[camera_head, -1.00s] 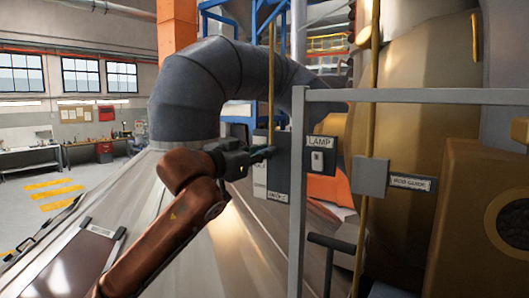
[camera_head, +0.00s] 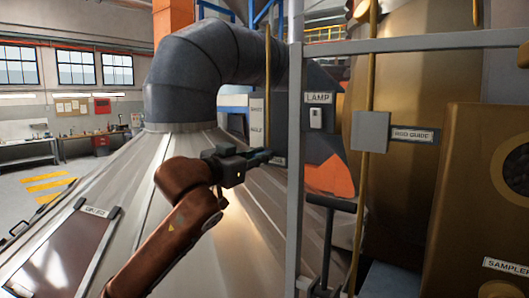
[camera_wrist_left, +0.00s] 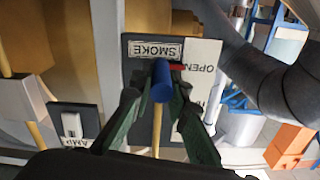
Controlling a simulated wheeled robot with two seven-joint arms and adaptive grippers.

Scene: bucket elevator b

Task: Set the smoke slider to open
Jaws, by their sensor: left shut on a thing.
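The smoke slider's blue knob (camera_wrist_left: 161,82) sits between the fingers of my left gripper (camera_wrist_left: 157,95), which is shut on it. In the head view the left gripper (camera_head: 268,156) is at the panel's lower end and hides the knob. A red pointer (camera_wrist_left: 177,67) beside the knob lies near the word OPEN on the white scale plate (camera_wrist_left: 203,50). The dark panel carries a SMOKE label (camera_wrist_left: 155,50) close to the knob. In the head view, two further scale marks on the plate (camera_head: 257,117) are above the gripper. My right gripper is not in view.
A grey upright post (camera_head: 295,170) stands just right of the gripper. Beyond it are the LAMP switch (camera_head: 316,118) and the ROD GUIDE block (camera_head: 371,132) with its brass rod. A large grey duct (camera_head: 205,75) rises behind the arm.

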